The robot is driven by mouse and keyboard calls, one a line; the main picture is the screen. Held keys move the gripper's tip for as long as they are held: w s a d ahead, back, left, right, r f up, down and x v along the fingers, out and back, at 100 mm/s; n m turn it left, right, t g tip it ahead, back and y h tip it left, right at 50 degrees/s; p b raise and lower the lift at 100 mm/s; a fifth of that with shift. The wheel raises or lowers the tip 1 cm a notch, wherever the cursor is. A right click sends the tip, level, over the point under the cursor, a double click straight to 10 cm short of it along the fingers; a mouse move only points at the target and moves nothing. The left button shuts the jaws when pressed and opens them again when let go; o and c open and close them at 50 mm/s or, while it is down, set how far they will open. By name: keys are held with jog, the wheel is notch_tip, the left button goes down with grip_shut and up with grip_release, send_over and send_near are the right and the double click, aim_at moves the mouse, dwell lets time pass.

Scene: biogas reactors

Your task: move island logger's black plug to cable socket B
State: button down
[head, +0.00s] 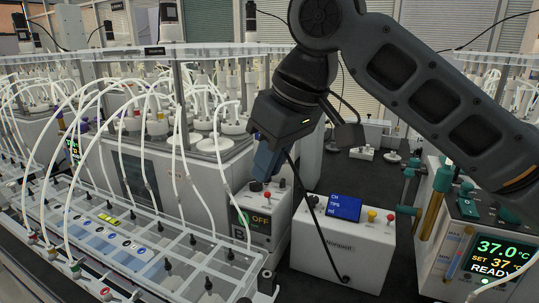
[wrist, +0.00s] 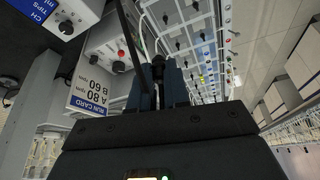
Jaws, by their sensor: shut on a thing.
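My gripper (head: 268,160), with blue fingers, is shut on the black plug (wrist: 158,63), which shows between the fingertips in the wrist view. A black cable (head: 313,215) hangs from the gripper down to the front of a white box (head: 350,238) with a blue display. The gripper is over the small grey control unit (head: 262,222) that reads OFF, left of the white box. In the head view the fingers hide most of the plug. I cannot tell which opening is cable socket B.
A clear-lidded rack (head: 150,240) with white tubes and black fittings lies at left. Reactor vessels (head: 200,135) stand behind. A unit with a 37.0 display (head: 495,255) stands at right. A run card (wrist: 88,95) shows in the wrist view.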

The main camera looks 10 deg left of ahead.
jog(key=shift+f+b, duration=3.8)
jog(key=shift+f, duration=5.6)
